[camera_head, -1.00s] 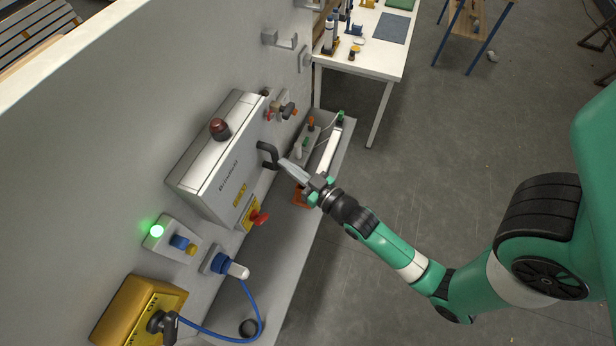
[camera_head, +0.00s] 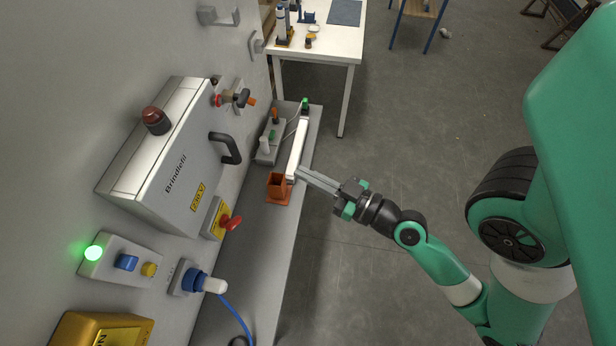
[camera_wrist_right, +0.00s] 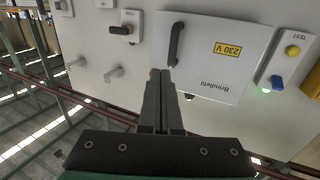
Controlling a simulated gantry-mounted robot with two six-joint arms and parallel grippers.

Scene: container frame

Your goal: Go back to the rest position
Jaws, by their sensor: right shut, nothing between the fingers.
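My right gripper (camera_head: 310,181) is shut and empty. In the head view it hangs in front of the wall panel, to the right of the grey Brindlefil box (camera_head: 170,150) and apart from its dark handle (camera_head: 226,149). In the right wrist view the closed fingers (camera_wrist_right: 160,82) point toward the wall, with the box (camera_wrist_right: 215,55) and handle (camera_wrist_right: 175,43) beyond them. The box's door looks closed. My left gripper is in neither view.
An orange holder (camera_head: 278,188) and a white bar (camera_head: 298,150) are on the grey ledge near the right fingers. A red switch (camera_head: 230,223), a lit green lamp (camera_head: 94,253) and a blue plug (camera_head: 196,280) are on the wall.

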